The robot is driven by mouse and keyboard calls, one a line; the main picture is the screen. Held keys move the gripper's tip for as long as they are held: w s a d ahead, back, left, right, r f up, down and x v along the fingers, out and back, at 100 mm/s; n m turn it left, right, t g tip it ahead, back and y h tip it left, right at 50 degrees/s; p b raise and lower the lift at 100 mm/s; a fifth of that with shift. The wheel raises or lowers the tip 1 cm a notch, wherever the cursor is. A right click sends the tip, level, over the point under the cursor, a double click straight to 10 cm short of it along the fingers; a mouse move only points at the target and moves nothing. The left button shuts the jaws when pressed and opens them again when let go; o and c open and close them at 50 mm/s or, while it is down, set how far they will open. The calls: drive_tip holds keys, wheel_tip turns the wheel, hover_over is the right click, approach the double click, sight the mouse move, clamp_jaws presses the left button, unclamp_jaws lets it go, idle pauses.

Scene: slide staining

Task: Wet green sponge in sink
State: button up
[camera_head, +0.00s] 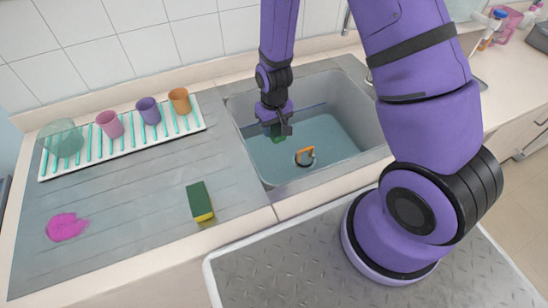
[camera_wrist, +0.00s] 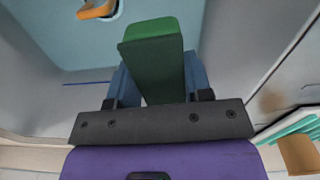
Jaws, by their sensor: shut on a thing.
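My gripper (camera_head: 278,131) is inside the sink (camera_head: 258,178), near its left side. It is shut on a green sponge (camera_head: 276,138), which hangs below the fingers and is mostly hidden in the head view. In the wrist view the green sponge (camera_wrist: 152,62) sits between the two fingers (camera_wrist: 155,82), dark green on its side and brighter green at its end. The sink holds blue-green water (camera_head: 335,140). I cannot tell whether the sponge touches the water.
An orange item (camera_head: 305,155) sits at the drain. A green and yellow sponge (camera_head: 200,202) and a magenta stain (camera_head: 66,227) lie on the grey drainboard (camera_head: 130,215). A white rack (camera_head: 65,170) holds several cups. The tap (camera_head: 346,20) is behind the sink, partly hidden.

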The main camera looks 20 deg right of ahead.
sight(274, 126)
drive_tip(key=shift+r, duration=3.5)
wheel_tip(274, 126, up, 4)
idle(0.5)
drive_tip(key=w+d+f+m, duration=0.1)
drive_tip(key=w+d+f, duration=0.6)
drive_tip(key=w+f, duration=0.3)
drive_tip(key=shift+w, duration=0.65)
